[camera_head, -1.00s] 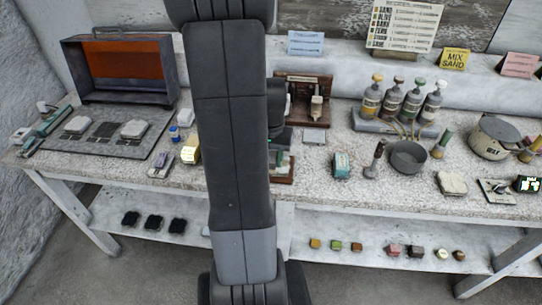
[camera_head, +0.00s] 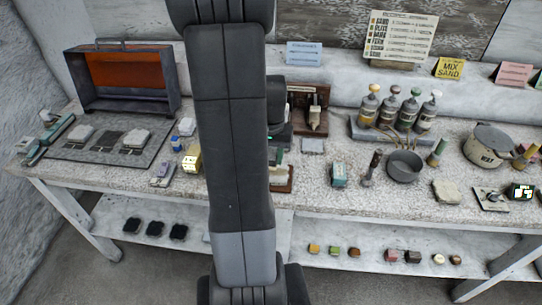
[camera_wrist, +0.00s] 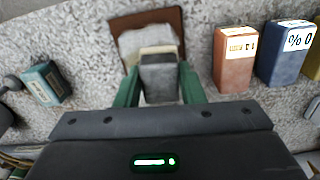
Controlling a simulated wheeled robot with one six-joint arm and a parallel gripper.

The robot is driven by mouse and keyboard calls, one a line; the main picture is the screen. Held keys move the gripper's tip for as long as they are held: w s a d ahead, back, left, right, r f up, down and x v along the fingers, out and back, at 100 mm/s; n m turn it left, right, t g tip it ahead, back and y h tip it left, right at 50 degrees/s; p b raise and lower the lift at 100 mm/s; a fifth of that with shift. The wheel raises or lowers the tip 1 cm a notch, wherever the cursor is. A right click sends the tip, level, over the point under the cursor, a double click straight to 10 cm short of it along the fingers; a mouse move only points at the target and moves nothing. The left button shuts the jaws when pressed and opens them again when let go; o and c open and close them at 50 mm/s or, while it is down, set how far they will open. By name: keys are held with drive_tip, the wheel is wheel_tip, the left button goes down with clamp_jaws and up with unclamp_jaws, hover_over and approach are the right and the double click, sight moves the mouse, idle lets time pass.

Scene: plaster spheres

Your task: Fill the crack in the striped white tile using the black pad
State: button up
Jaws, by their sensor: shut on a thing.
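My gripper (camera_wrist: 158,76) has green fingers, shut on a dark grey-black block (camera_wrist: 160,78) with a pale, cream-coloured far edge. It looks like a pad, but I cannot be sure it is the black pad. Just beyond it in the wrist view, a whitish tile (camera_wrist: 134,44) lies on a brown board (camera_wrist: 172,18). The block covers part of the tile; contact cannot be told. I can make out neither stripes nor a crack. In the head view my arm hides much of the brown board (camera_head: 284,189). Several black pads (camera_head: 154,228) lie on the lower shelf.
A terracotta block (camera_wrist: 233,62) and a blue block (camera_wrist: 287,54) stand right of the board in the wrist view. A teal box (camera_wrist: 44,83) stands left of it. The speckled bench also holds bottles (camera_head: 389,115), a grey bowl (camera_head: 404,166) and a lidded pot (camera_head: 488,150).

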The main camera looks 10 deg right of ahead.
drive_tip(key=shift+r, duration=0.2)
wheel_tip(320, 180, up, 4)
drive_tip(key=p, duration=0.3)
drive_tip(key=shift+d, duration=0.1)
idle(0.8)
